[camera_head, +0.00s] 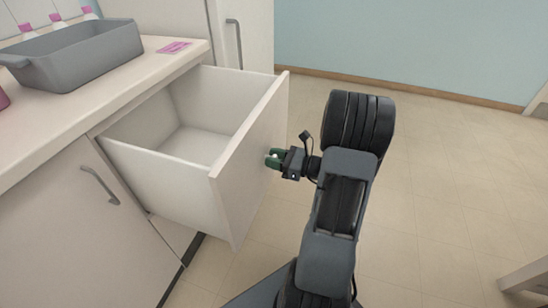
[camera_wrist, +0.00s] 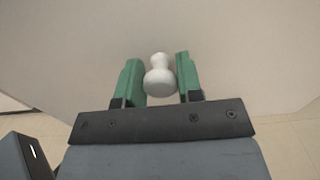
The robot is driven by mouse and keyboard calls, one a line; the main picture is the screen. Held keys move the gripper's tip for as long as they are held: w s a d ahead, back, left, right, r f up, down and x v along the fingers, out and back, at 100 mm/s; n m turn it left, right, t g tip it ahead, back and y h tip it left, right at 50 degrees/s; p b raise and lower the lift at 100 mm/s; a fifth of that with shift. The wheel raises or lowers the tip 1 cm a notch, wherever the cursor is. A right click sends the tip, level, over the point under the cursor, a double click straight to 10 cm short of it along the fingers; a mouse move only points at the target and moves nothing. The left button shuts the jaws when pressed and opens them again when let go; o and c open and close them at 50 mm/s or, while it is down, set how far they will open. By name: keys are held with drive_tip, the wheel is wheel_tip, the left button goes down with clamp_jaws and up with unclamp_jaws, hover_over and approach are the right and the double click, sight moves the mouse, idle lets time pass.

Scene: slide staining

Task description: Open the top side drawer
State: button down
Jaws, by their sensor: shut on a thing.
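The top side drawer (camera_head: 252,152) is pulled well out from the counter, and its white inside looks empty. My gripper (camera_head: 274,159) is at the outer face of the drawer front, with its green fingers pointing at it. In the wrist view, a white round knob (camera_wrist: 160,78) on the drawer front (camera_wrist: 90,45) sits between the two green fingers of my gripper (camera_wrist: 160,80). The fingers are shut on the knob. In the head view the knob is mostly hidden by the fingers.
A grey basin (camera_head: 75,52), several pink-capped bottles (camera_head: 57,21) and a pink item (camera_head: 174,47) are on the white counter (camera_head: 60,118). A cabinet door with a metal handle (camera_head: 100,186) is below.

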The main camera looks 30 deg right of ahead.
drive_tip(key=c, duration=0.8)
unclamp_jaws()
drive_tip(key=shift+s, duration=0.1)
drive_tip(key=p+v, duration=0.3)
drive_tip(key=v, duration=1)
drive_tip(key=shift+s+d, duration=0.2)
drive_tip(key=shift+d, duration=0.1)
